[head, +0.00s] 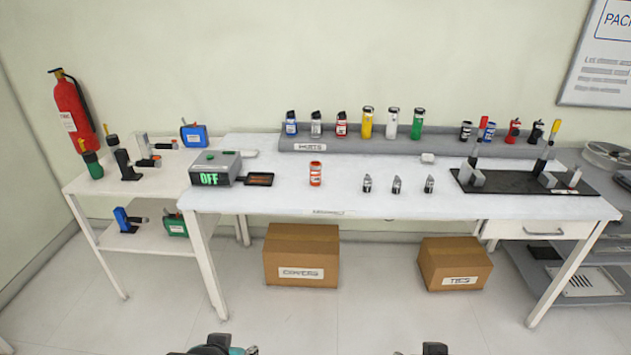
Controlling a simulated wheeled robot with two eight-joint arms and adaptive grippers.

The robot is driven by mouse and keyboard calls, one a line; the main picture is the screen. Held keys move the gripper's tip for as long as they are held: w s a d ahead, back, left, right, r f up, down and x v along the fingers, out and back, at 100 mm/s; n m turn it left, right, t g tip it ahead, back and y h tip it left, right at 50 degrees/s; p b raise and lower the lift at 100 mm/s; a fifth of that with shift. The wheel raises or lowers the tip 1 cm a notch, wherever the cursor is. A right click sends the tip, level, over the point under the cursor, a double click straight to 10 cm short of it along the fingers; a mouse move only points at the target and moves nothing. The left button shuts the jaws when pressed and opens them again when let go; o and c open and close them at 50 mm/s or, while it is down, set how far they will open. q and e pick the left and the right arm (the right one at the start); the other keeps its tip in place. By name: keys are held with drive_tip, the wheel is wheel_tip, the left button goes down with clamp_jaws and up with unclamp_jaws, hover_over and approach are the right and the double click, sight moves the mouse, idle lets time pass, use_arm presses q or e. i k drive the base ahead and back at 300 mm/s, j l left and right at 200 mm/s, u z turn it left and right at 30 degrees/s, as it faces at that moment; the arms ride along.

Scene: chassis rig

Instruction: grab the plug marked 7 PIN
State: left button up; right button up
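Three small dark and grey pieces that look like plugs stand in a row on the white table: a left one (367,183), a middle one (397,184) and a right one (429,184). Their markings are too small to read, so I cannot tell which is marked 7 PIN. My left gripper (215,346) and my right gripper (431,349) show only in part at the bottom edge, well short of the table and apart from the pieces. I cannot see whether their fingers are open.
An orange-red jar (315,174) and a grey box reading OFF (215,168) stand left of the row. A black fixture board (505,188) lies at right. A grey shelf (365,146) with several bottles runs behind. The table front (400,207) is clear.

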sight(396, 187)
drive_tip(key=l, duration=0.7)
drive_tip(key=i+l, duration=0.15)
drive_tip(key=l, duration=1.2)
drive_tip(key=i, duration=0.25)
